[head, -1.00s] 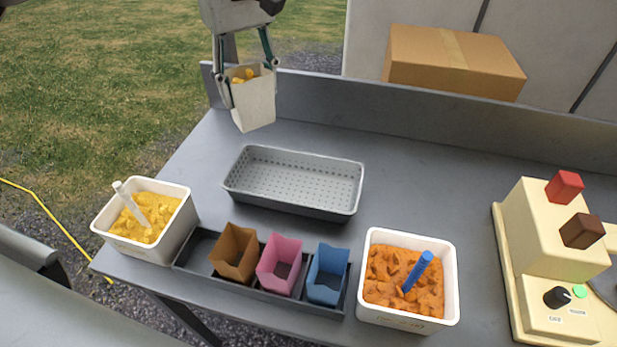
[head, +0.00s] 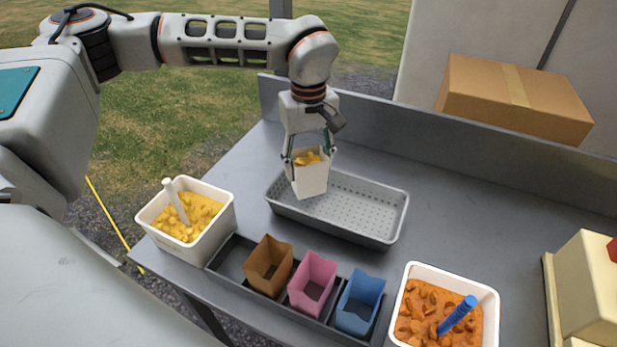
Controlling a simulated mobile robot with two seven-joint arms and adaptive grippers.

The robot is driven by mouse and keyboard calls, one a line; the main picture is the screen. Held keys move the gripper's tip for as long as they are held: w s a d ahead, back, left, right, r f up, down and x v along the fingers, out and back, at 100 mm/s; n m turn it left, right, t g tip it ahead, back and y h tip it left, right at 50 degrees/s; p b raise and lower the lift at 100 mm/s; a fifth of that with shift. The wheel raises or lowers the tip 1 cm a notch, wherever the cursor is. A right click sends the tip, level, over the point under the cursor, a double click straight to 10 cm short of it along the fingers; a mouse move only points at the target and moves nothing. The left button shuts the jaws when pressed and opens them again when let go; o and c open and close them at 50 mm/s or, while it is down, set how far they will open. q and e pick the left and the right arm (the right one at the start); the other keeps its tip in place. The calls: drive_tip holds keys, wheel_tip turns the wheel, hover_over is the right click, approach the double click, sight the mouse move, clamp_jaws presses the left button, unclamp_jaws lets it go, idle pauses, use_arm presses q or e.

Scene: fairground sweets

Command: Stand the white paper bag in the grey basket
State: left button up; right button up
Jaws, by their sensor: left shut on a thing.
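The white paper bag (head: 311,182) is upright with yellow pieces showing in its open top. My left gripper (head: 309,160) is shut on it, one finger on each side. The grey basket (head: 374,212) is a shallow perforated tray on the table. The bag is over the left part of the basket and covers some of its floor. I cannot tell whether the bag's bottom touches the basket floor. My right gripper is not in view.
A tub of yellow pieces (head: 222,227) with a white scoop stands left. A dark rack (head: 229,262) holds brown (head: 268,268), pink (head: 312,283) and blue (head: 360,302) bags. An orange tub (head: 490,291), a cream machine (head: 583,285) and a cardboard box (head: 514,100) are right. A raised back wall edges the table.

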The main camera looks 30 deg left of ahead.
sight(308, 178)
use_arm(q)
drive_tip(key=shift+f, duration=2.05)
drive_tip(key=shift+f, duration=0.1)
drive_tip(key=o, duration=0.9)
drive_tip(key=shift+c, duration=0.2)
wheel_tip(308, 178, up, 12)
